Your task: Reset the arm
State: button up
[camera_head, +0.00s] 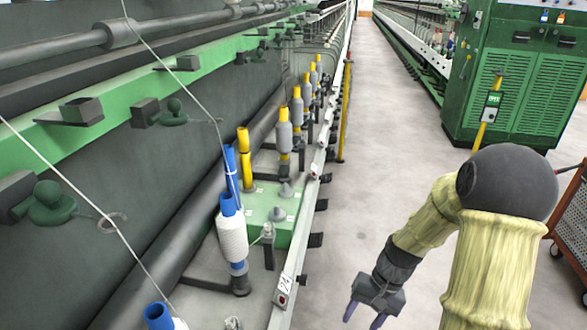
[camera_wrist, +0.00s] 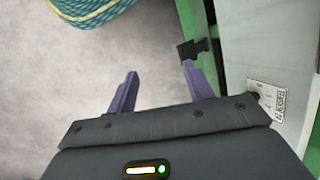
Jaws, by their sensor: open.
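My gripper (camera_head: 364,312) hangs over the aisle floor at the lower right of the head view, to the right of the spinning frame (camera_head: 282,280). It points down and sits apart from the frame. In the wrist view its two purple fingers (camera_wrist: 163,85) are spread wide with nothing between them. Behind them are bare floor and the frame's edge. My arm in its yellowish cover bends down from the right side of the head view.
Bobbins stand along the frame, with a white-wound blue one (camera_head: 233,240) nearest the middle. A green cabinet (camera_head: 520,85) and an orange-framed cart (camera_head: 572,225) stand at the right. Blue-green rope-like material (camera_wrist: 95,12) shows in the wrist view.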

jog(key=s+r+n+t+h+p, duration=0.1)
jog(key=s+r+t+h+p, duration=0.1)
jog(key=r+p, duration=1.4)
jog(key=s+r+n+t+h+p, duration=0.1)
jog(key=s+r+n+t+p, duration=0.1)
jog(key=r+p, duration=1.4)
notch_tip(320, 180, up, 9)
jog(key=shift+s+a+r+t+h, duration=0.1)
jog(key=shift+s+a+t+h, duration=0.3)
